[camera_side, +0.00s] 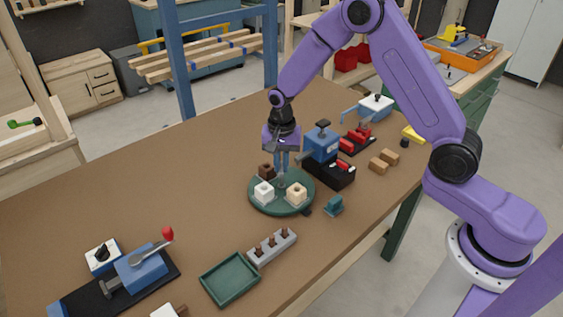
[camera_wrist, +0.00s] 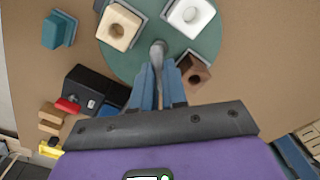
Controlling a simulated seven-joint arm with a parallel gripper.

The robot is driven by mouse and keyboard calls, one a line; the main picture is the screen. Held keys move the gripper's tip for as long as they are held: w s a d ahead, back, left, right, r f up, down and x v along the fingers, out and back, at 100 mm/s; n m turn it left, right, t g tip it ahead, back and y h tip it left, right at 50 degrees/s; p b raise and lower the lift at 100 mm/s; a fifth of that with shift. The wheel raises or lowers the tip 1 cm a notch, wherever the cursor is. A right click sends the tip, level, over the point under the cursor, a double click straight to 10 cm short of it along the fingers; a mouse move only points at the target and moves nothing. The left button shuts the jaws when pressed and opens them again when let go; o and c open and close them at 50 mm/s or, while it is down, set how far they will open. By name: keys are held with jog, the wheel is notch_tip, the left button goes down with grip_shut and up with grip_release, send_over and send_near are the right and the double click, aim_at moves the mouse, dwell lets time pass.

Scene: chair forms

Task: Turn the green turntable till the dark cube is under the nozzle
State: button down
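The green turntable (camera_side: 283,207) stands on the brown bench and shows at the top of the wrist view (camera_wrist: 130,62). It carries a dark brown cube (camera_side: 267,171) at its back left, a white cube (camera_side: 264,190) at the front left and a beige cube (camera_side: 297,194) at the front right. A blue machine (camera_side: 322,143) on a black base stands right behind it; I take its left-reaching part as the nozzle.
A teal block (camera_side: 334,205) stands close to the turntable's right. A grey peg holder (camera_side: 271,248) and an empty green tray (camera_side: 229,279) lie in front. A blue clamp with a red knob (camera_side: 140,268) is at the front left.

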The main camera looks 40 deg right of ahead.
jog(key=shift+m, duration=8.4)
jog(key=shift+r+m, duration=0.1)
jog(key=shift+m, duration=0.5)
jog(key=c, duration=1.2)
grip_release()
jog(key=shift+o, duration=0.2)
